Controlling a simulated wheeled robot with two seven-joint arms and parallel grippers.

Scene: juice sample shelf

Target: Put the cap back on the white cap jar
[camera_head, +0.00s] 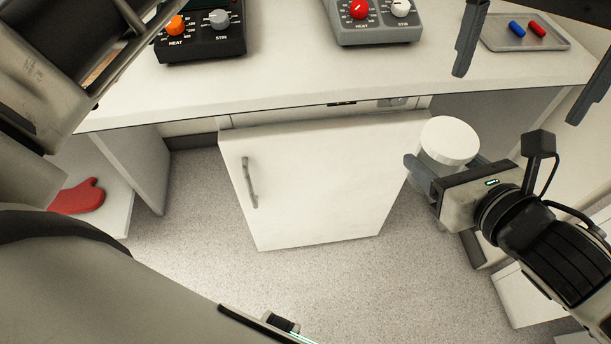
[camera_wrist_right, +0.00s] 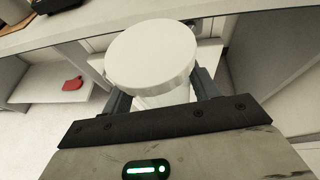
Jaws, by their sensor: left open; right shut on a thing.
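The white cap jar (camera_head: 432,172) is held upright in my right gripper (camera_head: 443,168), in front of the bench. Its round white cap (camera_head: 450,138) sits on top of it. In the right wrist view the cap (camera_wrist_right: 150,55) covers most of the jar, and a paler body (camera_wrist_right: 163,98) shows below it between the fingers. I cannot tell whether the cap is fully seated. My left gripper (camera_head: 520,95) is open and empty. Its two fingers hang at the upper right, over the bench's right part.
Two hotplates, one black (camera_head: 200,47) and one grey (camera_head: 378,32), stand on the bench (camera_head: 290,80). A tray (camera_head: 495,45) with a blue and a red piece lies at the back right. A white cabinet (camera_head: 320,185) is below. A red mitt (camera_head: 78,196) lies on the left shelf.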

